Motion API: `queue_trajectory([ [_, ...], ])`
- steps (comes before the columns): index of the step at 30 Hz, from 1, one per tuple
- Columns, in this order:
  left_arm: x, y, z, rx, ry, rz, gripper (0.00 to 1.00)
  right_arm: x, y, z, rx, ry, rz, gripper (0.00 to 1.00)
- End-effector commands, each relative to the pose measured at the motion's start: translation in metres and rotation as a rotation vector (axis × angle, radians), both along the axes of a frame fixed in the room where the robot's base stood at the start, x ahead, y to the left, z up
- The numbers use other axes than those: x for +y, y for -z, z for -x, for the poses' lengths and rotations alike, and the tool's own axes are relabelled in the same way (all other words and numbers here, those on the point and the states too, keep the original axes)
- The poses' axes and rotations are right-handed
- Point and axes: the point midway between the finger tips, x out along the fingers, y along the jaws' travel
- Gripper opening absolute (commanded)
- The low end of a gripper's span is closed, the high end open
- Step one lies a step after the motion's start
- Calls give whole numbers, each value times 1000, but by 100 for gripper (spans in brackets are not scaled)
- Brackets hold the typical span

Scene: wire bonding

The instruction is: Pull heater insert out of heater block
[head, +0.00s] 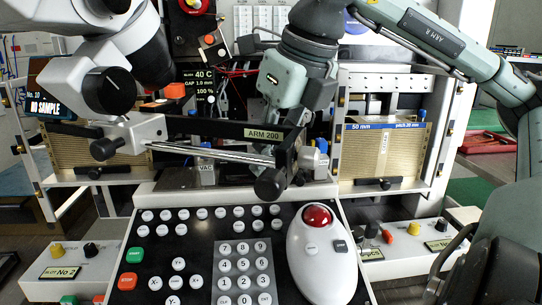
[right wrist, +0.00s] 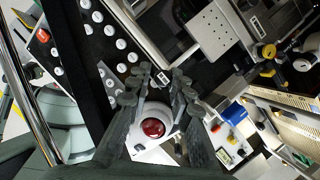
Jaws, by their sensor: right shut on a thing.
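My right arm comes in from the upper right in the head view, and its gripper (head: 285,112) reaches down behind the black bar marked ARM 200, which hides the fingertips. In the right wrist view the two dark fingers of the right gripper (right wrist: 164,78) come close together at a pale, narrow piece, which I take to be the heater insert; it is mostly covered by the fingertips. The heater block cannot be made out clearly in either view. My left gripper is not in view.
The black bar (head: 225,129) and a metal rod (head: 215,153) cross in front of the work area. A microscope (head: 115,75) overhangs at the left. Below are a keypad panel (head: 205,235) and a white trackball unit (head: 322,262) with a red ball. A slotted magazine (head: 384,153) stands at the right.

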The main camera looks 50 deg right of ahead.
Motion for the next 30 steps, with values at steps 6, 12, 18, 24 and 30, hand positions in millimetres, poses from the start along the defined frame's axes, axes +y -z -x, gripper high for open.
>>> queue_trajectory([
  [6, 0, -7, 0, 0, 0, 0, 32, 6, -12, 2, -7, -18, -7, 0],
  [12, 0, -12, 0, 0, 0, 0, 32, 6, -19, 2, -7, -18, -9, 0],
  [18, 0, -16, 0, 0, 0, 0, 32, 6, -27, 2, -10, -16, -9, 0],
  [24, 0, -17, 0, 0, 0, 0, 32, 5, -28, 1, -10, -15, -10, 0],
  [30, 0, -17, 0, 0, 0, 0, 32, 5, -28, 1, -10, -14, -10, 0],
])
